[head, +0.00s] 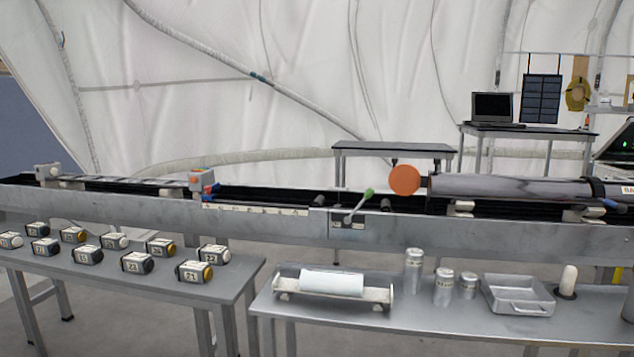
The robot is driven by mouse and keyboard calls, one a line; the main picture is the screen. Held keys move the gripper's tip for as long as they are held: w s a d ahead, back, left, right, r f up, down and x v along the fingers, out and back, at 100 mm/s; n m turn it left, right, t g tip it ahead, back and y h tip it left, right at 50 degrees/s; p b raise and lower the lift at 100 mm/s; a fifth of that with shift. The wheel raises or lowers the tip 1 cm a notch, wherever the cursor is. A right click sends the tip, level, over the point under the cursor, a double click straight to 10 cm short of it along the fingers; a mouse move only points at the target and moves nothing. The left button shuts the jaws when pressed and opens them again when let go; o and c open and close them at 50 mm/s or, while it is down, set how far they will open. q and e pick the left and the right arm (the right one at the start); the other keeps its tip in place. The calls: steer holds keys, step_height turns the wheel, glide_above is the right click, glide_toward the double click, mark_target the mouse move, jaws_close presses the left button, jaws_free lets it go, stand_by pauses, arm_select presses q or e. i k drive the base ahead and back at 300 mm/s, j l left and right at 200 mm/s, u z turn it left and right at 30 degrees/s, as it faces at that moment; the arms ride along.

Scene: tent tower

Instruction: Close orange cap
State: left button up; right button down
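The orange cap (404,180) is a round flat disc at the left end of a long grey metal tube (510,187). Its round face is turned toward me rather than lying flat across the tube's end, so it looks swung open. A small dark bracket shows by its upper edge. The tube lies on the long rail bench, running off to the right. Neither of my grippers is in view.
The long rail bench (270,230) crosses the view, with a green-tipped lever (362,203) left of the cap. In front, the left table holds several numbered blocks (137,262). The right table holds a white roll (331,283), metal canisters (443,287) and a tray (517,296).

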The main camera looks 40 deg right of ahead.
mark_target(405, 180)
steer(key=z, duration=1.7)
steer(key=k+j+z, duration=0.25)
steer(key=j, duration=0.2)
